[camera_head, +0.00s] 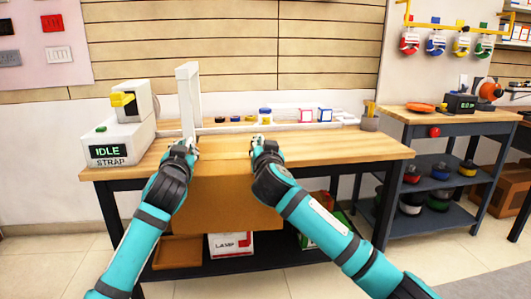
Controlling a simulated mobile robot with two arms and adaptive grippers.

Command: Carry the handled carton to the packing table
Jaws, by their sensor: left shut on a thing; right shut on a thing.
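The carton (222,205) is a brown box held between my two arms, in front of the packing table. My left gripper (190,146) is shut on its left side near the top. My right gripper (259,143) is shut on its right side near the top. The handles are hidden behind the grippers. The packing table (350,150) has a light wooden top and a dark frame. The carton overlaps its front edge in the view; I cannot tell whether it touches the table.
A strapping machine (118,141) reading IDLE stands at the table's left end, beside a white upright frame (187,95). Small items and a pen cup (370,120) line the back. Boxes sit on the lower shelf. A second bench (450,118) stands at right.

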